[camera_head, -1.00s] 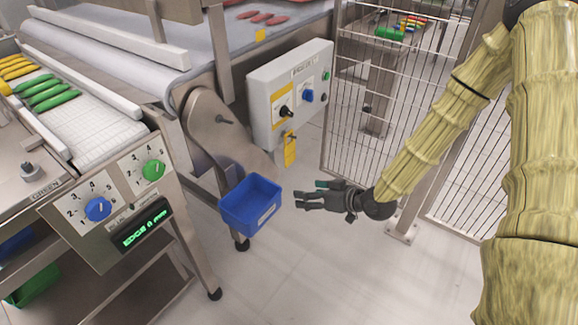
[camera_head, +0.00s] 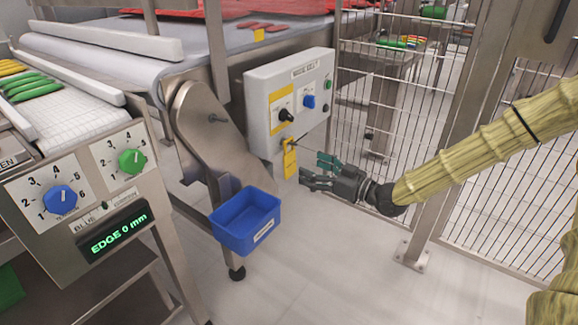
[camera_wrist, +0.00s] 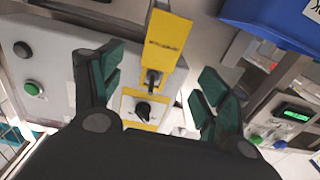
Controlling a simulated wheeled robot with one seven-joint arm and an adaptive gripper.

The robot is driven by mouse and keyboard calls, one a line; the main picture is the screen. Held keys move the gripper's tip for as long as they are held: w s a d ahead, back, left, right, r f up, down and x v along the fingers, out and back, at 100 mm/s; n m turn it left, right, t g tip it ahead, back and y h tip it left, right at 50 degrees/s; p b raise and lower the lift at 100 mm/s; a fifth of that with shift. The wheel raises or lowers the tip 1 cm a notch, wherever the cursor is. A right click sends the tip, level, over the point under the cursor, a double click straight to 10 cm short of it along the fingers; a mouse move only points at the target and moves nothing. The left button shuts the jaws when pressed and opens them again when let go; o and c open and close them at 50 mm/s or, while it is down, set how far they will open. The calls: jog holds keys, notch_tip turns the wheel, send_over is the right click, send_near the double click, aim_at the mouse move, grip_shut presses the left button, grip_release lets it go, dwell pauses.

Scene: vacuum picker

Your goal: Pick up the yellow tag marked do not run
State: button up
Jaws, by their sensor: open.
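The yellow tag (camera_head: 290,160) hangs below the front of the grey control box (camera_head: 290,97), under the black switch on its yellow plate. In the wrist view the tag (camera_wrist: 166,44) shows between and beyond my fingers, with dark print too small to read and a dark hook or lock at one end. My gripper (camera_head: 312,171) is open and empty, close to the right of the tag in the head view. In the wrist view my gripper's green-padded fingers (camera_wrist: 160,90) are spread wide on both sides of the tag. I cannot tell the exact gap in depth.
A blue bin (camera_head: 246,220) sits below and left of the tag. A conveyor with a steel side cover (camera_head: 205,125) is left of the box. A wire mesh fence (camera_head: 400,130) stands behind my arm. The floor (camera_head: 330,270) in front is clear.

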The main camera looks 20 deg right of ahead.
aim_at(291, 160)
jog(key=b+x, duration=0.1)
jog(key=x, duration=0.1)
jog(key=b+x, duration=0.1)
jog(key=x, duration=0.1)
jog(key=b+x, duration=0.1)
jog(key=x, duration=0.1)
jog(key=shift+w+a+f, duration=0.2)
jog(key=shift+w+f, duration=0.05)
jog(key=shift+f, duration=0.1)
jog(key=shift+w+a+r, duration=0.2)
jog(key=shift+w, duration=0.05)
jog(key=shift+c, duration=0.2)
jog(key=c, duration=0.9)
